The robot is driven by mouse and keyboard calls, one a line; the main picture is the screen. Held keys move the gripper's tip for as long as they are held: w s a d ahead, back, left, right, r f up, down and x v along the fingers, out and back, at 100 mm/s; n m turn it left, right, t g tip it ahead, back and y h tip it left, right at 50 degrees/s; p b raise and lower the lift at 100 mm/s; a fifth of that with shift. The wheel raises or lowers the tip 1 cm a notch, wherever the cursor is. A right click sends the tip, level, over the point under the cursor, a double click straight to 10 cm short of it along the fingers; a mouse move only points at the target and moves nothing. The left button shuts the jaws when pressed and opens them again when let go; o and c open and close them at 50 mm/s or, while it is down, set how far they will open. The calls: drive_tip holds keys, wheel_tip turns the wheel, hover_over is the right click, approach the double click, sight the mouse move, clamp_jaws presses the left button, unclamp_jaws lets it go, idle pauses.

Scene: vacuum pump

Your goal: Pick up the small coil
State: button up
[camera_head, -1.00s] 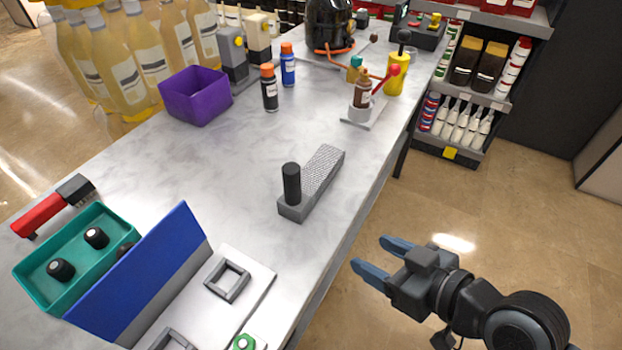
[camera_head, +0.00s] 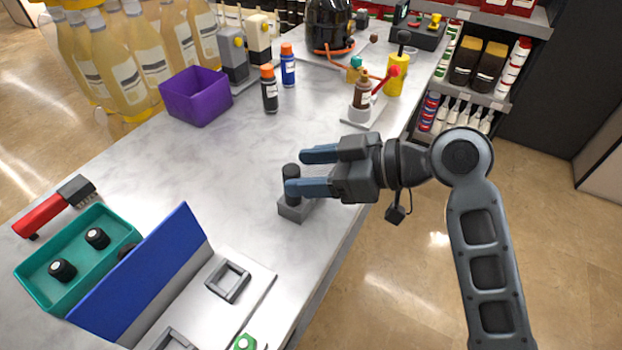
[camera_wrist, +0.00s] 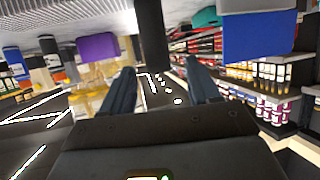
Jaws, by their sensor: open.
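No part is plainly marked as the small coil. A black upright cylinder (camera_head: 291,171) stands at the near-left end of a grey block with a textured top (camera_head: 293,212). Two small dark round pieces, one at the front (camera_head: 62,270) and one behind it (camera_head: 97,238), sit in a teal tray (camera_head: 40,302); a third dark piece shows partly behind the blue panel. My gripper (camera_head: 300,172) is open and empty over the block, its lower finger overlapping the cylinder in the head view. In the wrist view the cylinder (camera_wrist: 151,42) shows between and beyond the fingers (camera_wrist: 158,85).
A blue upright panel (camera_head: 150,275) and a pale plate with square frames (camera_head: 250,262) stand near the tray. A red-handled brush (camera_head: 45,212) lies left. A purple box (camera_head: 197,97) and bottles stand farther back. The table's middle left is clear.

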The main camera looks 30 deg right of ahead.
sight(283, 174)
drive_tip(key=p+x, duration=0.1)
drive_tip(key=x, duration=0.4)
drive_tip(key=shift+f, duration=0.25)
clamp_jaws()
idle(0.5)
